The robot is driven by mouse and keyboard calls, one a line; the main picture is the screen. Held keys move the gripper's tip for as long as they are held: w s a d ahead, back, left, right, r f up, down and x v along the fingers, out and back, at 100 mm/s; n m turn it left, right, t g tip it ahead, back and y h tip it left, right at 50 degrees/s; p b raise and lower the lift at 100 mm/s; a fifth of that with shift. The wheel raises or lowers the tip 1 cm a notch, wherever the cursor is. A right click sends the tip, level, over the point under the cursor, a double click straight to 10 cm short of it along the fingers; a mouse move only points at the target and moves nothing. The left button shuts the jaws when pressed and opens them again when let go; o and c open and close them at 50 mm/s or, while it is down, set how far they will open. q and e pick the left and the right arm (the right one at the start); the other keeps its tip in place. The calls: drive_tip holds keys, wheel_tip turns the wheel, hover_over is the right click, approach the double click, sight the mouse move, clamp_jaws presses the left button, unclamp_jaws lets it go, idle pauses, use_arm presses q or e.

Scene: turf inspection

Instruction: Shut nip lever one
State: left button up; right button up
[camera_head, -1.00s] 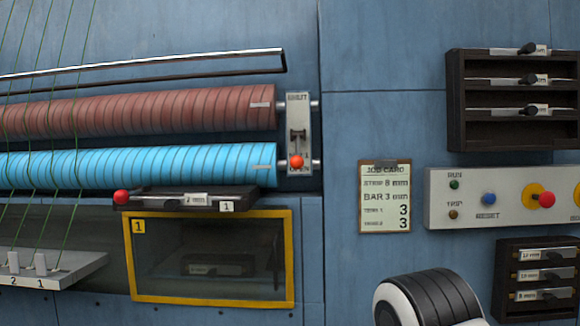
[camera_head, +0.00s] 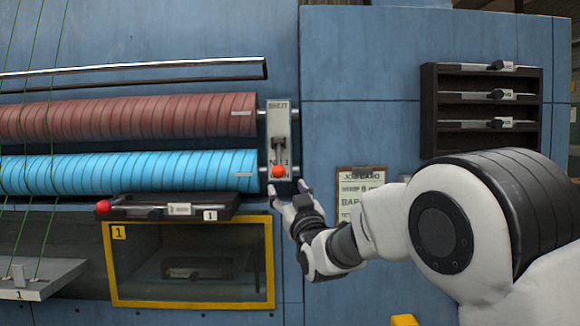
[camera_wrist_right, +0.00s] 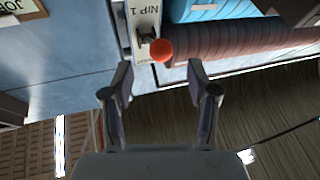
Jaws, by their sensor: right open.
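The nip lever (camera_head: 279,155) has an orange-red ball knob and sits on a pale upright plate (camera_head: 279,112) at the right end of the red and blue rollers. The plate reads "SHUT" at its top, and the knob is near its lower end. In the right wrist view the knob (camera_wrist_right: 161,50) and the plate marked "NIP 1" (camera_wrist_right: 146,15) appear upside down. My right gripper (camera_head: 289,188) is open and empty just below the knob. In the right wrist view its fingertips (camera_wrist_right: 160,75) are spread, with the knob just beyond them. My left gripper is not in view.
Below the rollers are a small dark tray with a red knob (camera_head: 103,207) and a yellow-framed window (camera_head: 190,304). A job card (camera_head: 350,180) is partly hidden behind my right arm. A dark rack (camera_head: 428,110) hangs at the upper right.

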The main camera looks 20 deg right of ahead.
sight(281, 176)
drive_tip(key=shift+w+d+r+p, duration=0.1)
drive_tip(key=shift+w+r+p, duration=0.25)
drive_tip(key=shift+r, duration=0.15)
drive_tip(key=shift+w+d+r+p, duration=0.1)
drive_tip(key=shift+w+r+p, duration=0.15)
drive_tip(key=shift+r+p, duration=0.15)
drive_tip(key=p+x, duration=0.1)
drive_tip(key=x, duration=0.1)
drive_tip(key=p+x, duration=0.1)
drive_tip(key=x, duration=0.1)
drive_tip(key=p+x, duration=0.2)
drive_tip(key=shift+w+a+f, duration=0.2)
drive_tip(key=shift+a, duration=0.05)
drive_tip(key=shift+w+d, duration=0.1)
clamp_jaws()
